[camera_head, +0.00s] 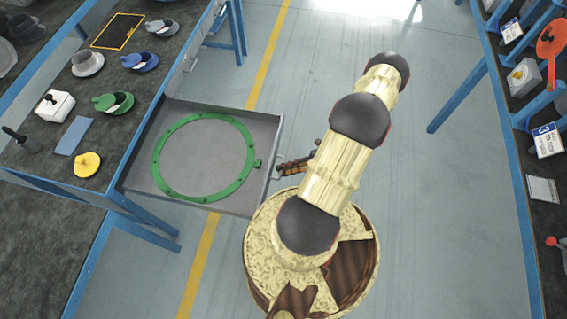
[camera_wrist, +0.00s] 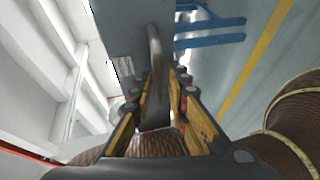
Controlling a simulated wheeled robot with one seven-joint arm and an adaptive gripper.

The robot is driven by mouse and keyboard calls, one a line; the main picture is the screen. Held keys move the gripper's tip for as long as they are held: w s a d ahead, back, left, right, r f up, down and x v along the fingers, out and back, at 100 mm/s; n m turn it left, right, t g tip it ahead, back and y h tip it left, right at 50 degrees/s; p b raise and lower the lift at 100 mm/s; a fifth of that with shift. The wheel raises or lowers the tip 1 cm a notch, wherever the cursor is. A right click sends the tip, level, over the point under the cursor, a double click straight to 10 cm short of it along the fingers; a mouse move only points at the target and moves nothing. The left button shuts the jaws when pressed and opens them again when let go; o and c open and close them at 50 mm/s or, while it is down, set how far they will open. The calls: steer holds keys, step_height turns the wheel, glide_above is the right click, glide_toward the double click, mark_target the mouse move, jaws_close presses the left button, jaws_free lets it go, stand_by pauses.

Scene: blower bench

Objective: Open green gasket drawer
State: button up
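The drawer (camera_head: 270,135) is a grey tray pulled well out from under the left bench. The green gasket (camera_head: 184,194), a large flat ring with a small tab, lies flat inside it. The metal drawer handle (camera_wrist: 154,48) is on the drawer's front face, and in the head view it is small beside the fingers. My gripper (camera_head: 283,169) is at the front of the drawer, at the handle. In the wrist view my gripper (camera_wrist: 168,82) has its fingers close together on both sides of the handle bar. The exact contact is partly hidden by the fingers.
The left bench (camera_head: 60,182) carries cups, saucers, a white box (camera_head: 55,106) and a yellow piece (camera_head: 87,165). A blue-framed rack (camera_head: 508,150) stands on the right.

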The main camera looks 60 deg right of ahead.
steer(key=v, duration=1.1)
steer(key=shift+s+d+r, duration=0.15)
steer(key=shift+s+d, duration=0.05)
steer(key=shift+s, duration=0.1)
